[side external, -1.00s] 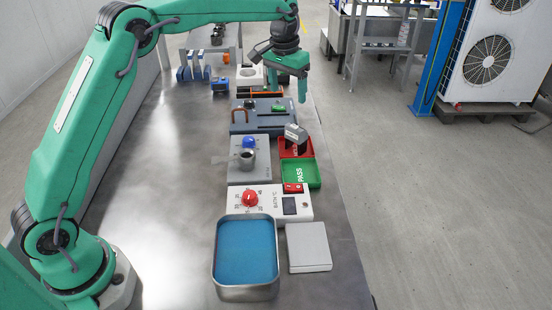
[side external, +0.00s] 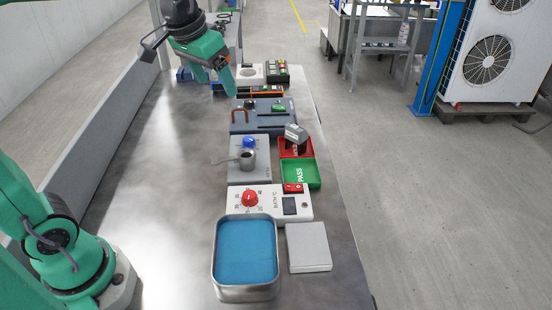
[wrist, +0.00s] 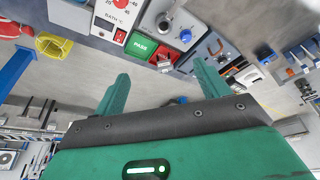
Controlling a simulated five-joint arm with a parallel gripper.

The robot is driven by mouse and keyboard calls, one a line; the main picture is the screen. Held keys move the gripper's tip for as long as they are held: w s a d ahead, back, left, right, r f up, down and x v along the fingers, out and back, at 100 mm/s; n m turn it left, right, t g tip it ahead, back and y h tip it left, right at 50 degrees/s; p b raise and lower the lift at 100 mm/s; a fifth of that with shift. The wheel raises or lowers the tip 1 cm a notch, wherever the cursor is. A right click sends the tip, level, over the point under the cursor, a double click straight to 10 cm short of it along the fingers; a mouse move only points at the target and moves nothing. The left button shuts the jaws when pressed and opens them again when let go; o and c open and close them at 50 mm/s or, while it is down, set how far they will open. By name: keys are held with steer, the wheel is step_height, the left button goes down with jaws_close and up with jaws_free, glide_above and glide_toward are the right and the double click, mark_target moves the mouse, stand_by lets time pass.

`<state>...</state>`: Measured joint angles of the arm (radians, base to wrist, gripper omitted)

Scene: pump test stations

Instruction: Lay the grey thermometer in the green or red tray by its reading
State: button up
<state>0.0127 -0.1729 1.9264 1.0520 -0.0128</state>
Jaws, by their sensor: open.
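A grey-topped, dark-sided block (side external: 296,132), which looks like the grey thermometer, sits tilted at the red tray (side external: 310,154). I cannot read any value on it, nor tell whether it rests fully inside. The green tray (side external: 314,174), marked PASS, adjoins the red one on the near side and looks empty. The green tray (wrist: 141,45) and the red tray (wrist: 166,57) also show in the wrist view. My gripper (side external: 215,87) is open and empty, above the far part of the bench, left of and beyond the trays. Its spread fingers (wrist: 160,68) show in the wrist view.
A blue-filled metal bath (side external: 246,219) stands near, behind it a white control box (side external: 240,203) with a red knob. A metal cup (side external: 247,158) stands on a grey unit beside the trays. Several devices stand farther back. The bench's left side is clear.

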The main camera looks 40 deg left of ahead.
steer(key=s+f+t, duration=0.1)
steer(key=s+f, duration=0.2)
steer(key=s, duration=0.4)
steer(key=s+f, duration=0.2)
steer(key=s, duration=0.6)
steer(key=shift+a+f+t, duration=0.25)
steer(key=shift+f+t, duration=0.15)
steer(key=shift+s, duration=0.1)
